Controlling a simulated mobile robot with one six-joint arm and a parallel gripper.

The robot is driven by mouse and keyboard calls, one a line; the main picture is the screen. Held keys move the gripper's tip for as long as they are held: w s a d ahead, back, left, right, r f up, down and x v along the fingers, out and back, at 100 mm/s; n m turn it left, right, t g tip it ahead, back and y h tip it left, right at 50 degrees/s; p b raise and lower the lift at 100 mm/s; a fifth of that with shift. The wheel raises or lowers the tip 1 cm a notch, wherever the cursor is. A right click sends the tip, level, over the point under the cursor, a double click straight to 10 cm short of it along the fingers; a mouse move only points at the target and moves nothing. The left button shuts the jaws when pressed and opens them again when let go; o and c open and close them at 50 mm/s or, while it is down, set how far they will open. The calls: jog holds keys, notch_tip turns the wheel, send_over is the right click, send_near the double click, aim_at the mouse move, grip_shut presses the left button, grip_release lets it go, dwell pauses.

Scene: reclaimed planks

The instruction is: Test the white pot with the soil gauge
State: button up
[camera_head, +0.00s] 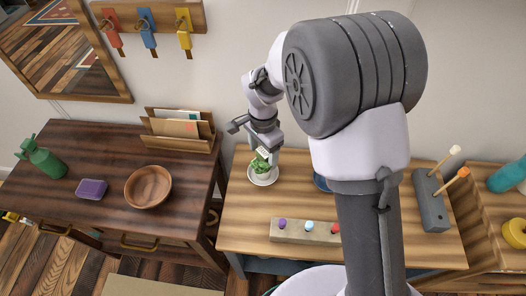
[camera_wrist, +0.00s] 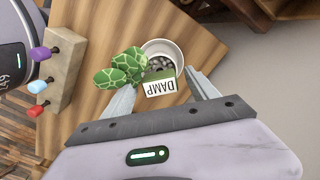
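The white pot (camera_head: 262,177) stands on the plank table, with a green patterned plant (camera_head: 259,165) in it. In the wrist view the white pot (camera_wrist: 178,50) shows dark pebbles, and the plant's leaves (camera_wrist: 125,68) lean to the left. The soil gauge (camera_wrist: 160,84) has a green head with a white face reading DAMP, and stands at the pot's near edge; its lower part is hidden. The gauge also shows in the head view (camera_head: 263,153). My gripper (camera_wrist: 163,88) is around the gauge head, with narrow gaps visible between the fingers and its sides.
A pale block (camera_head: 305,231) with purple, blue and red knobs lies in front of the pot. A blue object (camera_head: 320,182) is partly hidden by my arm. A grey holder (camera_head: 432,203) with two sticks stands right. The left desk (camera_head: 80,150) holds a wooden bowl (camera_head: 148,187).

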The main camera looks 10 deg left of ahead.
notch_tip(320, 180, up, 18)
jog(key=p, duration=0.6)
jog(key=shift+f+p, duration=0.25)
jog(key=shift+p, duration=0.1)
